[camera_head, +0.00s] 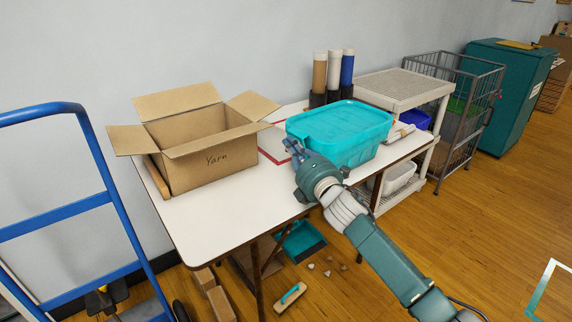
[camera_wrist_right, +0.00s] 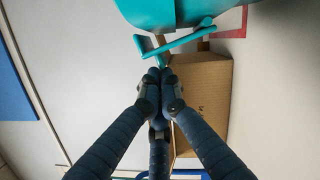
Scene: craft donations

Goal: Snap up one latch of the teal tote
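The teal tote (camera_head: 340,128) sits with its lid on near the right end of the white table. My right gripper (camera_head: 292,146) is at the tote's left end. In the right wrist view, the underside of the tote (camera_wrist_right: 165,12) shows at the top, with a thin teal latch (camera_wrist_right: 182,44) standing out from its side. The fingers of my right gripper (camera_wrist_right: 158,78) are drawn together, their tips right by the latch's near end. I cannot tell whether they pinch it. The tote's far side is hidden. My left gripper is not in view.
Upright tubes (camera_head: 333,72) stand behind. A shelf cart (camera_head: 405,85) is to the right, a blue hand truck (camera_head: 75,205) to the left. The table's front is clear.

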